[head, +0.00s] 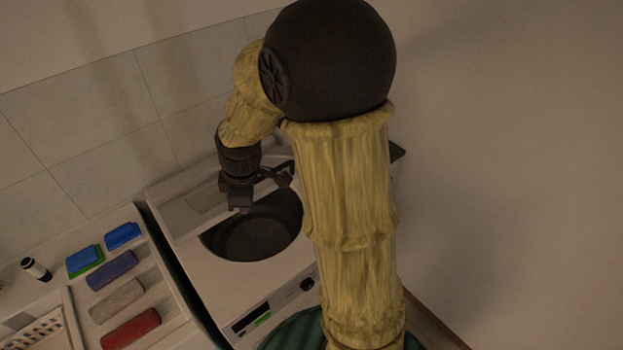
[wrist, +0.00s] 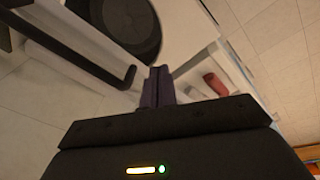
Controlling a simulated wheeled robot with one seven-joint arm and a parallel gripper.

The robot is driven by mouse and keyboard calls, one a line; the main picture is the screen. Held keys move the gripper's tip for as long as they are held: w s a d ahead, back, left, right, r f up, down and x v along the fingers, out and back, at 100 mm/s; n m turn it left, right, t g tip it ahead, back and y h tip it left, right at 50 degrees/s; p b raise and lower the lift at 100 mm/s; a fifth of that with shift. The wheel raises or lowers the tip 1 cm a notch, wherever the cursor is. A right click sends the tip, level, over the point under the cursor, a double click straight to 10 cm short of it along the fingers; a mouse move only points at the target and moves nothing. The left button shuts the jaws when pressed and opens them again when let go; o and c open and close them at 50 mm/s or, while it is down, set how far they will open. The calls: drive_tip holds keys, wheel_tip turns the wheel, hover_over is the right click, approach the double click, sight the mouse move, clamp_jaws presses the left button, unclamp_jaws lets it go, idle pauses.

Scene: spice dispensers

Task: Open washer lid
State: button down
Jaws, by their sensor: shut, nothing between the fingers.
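The white washer (head: 278,281) stands against the tiled wall in the head view. A dark round area (head: 250,240) lies in its top, looking like the drum opening. I cannot clearly tell the lid's outline or how far it is raised. My gripper (head: 240,206) is over the back left of the round area, pointing down. In the wrist view my gripper (wrist: 160,71) is shut with nothing in it. A black bent bar (wrist: 80,62) beside a white panel edge lies just left of the fingers; contact cannot be told. The dark round area (wrist: 128,28) shows beyond.
A white counter (head: 176,307) stands left of the washer. It carries a red block (head: 130,328), a grey block (head: 117,300), blue blocks (head: 112,270) and a dark bottle (head: 36,269). My arm hides the washer's right side. Plain wall fills the right.

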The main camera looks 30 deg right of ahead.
drive_tip(key=s+d+f+m+b, duration=0.2)
drive_tip(key=s+f+m+b, duration=0.1)
drive_tip(key=s+m, duration=0.7)
drive_tip(key=m, duration=0.2)
drive_tip(key=shift+s+d+f+m+t+h, duration=0.2)
drive_tip(key=shift+m+t+h, duration=0.1)
drive_tip(key=shift+m+t, duration=0.1)
